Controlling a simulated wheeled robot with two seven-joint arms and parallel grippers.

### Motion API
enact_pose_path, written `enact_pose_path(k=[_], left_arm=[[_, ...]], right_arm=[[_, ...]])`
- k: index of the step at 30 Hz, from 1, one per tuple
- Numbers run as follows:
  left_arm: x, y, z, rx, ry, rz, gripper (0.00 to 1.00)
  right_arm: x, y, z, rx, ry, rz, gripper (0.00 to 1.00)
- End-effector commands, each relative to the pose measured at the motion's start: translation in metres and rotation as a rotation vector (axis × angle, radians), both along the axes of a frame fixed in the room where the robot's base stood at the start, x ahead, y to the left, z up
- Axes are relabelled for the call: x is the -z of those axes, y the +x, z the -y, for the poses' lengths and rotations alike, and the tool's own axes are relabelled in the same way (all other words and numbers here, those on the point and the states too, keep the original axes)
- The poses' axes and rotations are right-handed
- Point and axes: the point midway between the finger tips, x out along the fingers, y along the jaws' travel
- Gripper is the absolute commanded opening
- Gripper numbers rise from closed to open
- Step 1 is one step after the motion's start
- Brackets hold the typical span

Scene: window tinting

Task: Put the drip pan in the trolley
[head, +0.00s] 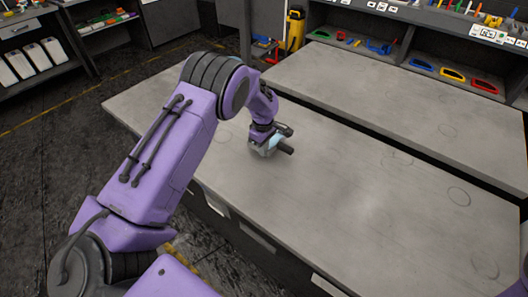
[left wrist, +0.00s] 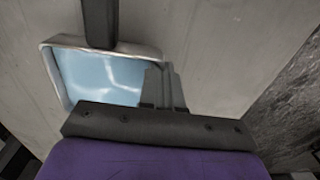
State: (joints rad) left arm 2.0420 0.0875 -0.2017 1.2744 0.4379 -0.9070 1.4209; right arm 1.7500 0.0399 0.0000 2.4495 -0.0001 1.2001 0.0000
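The drip pan (head: 258,149) is a small pan with a light blue inside and a pale metal rim. It is at the far left part of the grey worktable, beneath my left gripper (head: 277,143), which hides part of it. In the left wrist view the pan (left wrist: 95,78) shows close up, with the dark fingers of my left gripper (left wrist: 133,66) wide apart over its rim. I cannot tell whether the fingers touch it, or whether it rests on the table. My right gripper is out of view. I cannot make out a trolley.
The grey worktable (head: 350,195) is otherwise bare, with faint ring marks. A second grey table (head: 400,100) stands behind it. Dark floor (head: 50,150) is open at left.

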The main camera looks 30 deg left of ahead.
Motion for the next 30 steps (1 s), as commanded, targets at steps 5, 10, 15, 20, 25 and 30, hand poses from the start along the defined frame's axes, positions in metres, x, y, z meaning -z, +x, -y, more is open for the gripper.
enact_pose_path(k=[5,10,15,20,25,30], left_arm=[[0.025,0.002,0.0,0.0,-0.001,-0.002,0.0],[0.034,0.003,0.0,0.001,0.0,0.001,0.0],[0.036,0.003,0.0,0.001,0.0,0.0,0.0],[0.037,0.002,0.0,0.001,0.0,0.0,0.29],[0.037,0.002,0.0,0.001,0.0,0.0,0.29],[0.03,0.002,0.0,0.001,0.0,0.001,0.29]], right_arm=[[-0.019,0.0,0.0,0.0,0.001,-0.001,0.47],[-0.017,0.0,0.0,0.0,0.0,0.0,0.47],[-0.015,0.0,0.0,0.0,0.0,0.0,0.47],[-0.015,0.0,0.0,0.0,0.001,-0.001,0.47],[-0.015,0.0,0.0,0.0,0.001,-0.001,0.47],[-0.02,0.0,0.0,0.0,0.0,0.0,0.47]])
